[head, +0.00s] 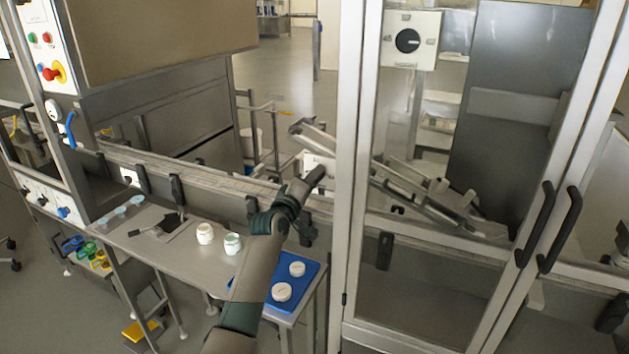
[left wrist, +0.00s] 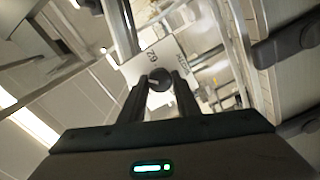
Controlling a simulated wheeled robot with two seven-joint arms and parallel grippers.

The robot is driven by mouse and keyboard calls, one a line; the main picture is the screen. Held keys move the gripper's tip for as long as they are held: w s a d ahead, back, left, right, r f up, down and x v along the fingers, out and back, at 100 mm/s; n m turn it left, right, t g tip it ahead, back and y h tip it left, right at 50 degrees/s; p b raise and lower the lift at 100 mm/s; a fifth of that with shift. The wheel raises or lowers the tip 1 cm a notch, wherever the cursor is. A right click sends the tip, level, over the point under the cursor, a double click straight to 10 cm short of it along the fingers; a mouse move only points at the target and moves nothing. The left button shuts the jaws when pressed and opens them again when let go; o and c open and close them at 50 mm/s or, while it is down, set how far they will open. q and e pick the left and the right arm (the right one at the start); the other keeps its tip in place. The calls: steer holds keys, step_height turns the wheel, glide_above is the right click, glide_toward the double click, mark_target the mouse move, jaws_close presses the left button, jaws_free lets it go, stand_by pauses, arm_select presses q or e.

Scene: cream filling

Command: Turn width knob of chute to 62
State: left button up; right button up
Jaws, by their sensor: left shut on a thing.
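In the left wrist view, a round dark knob (left wrist: 159,76) sits on a pale plate (left wrist: 136,68) printed with what looks like "62" and smaller lettering. My left gripper (left wrist: 160,84) has its two dark fingers on either side of the knob and is shut on it. In the head view, my left arm reaches up from the bottom, and its gripper (head: 316,176) is at the white plate (head: 310,160) by the left end of the metal chute (head: 425,195). The gripper hides the knob there. My right gripper is not in view.
A glass-doored frame (head: 352,150) stands right of my gripper, with black door handles (head: 560,230). Another black knob (head: 407,41) is on an upper panel.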

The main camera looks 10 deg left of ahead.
arm_select(q)
steer(key=m, duration=1.1)
steer(key=shift+f+b, duration=0.2)
steer(key=shift+b, duration=0.2)
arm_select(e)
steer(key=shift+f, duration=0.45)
arm_select(q)
steer(key=shift+m, duration=0.3)
steer(key=o, duration=1)
steer(key=shift+o, duration=0.2)
steer(key=shift+s+r, duration=0.1)
steer(key=b+v, duration=0.3)
steer(key=v, duration=1.4)
steer(key=shift+b, duration=0.4)
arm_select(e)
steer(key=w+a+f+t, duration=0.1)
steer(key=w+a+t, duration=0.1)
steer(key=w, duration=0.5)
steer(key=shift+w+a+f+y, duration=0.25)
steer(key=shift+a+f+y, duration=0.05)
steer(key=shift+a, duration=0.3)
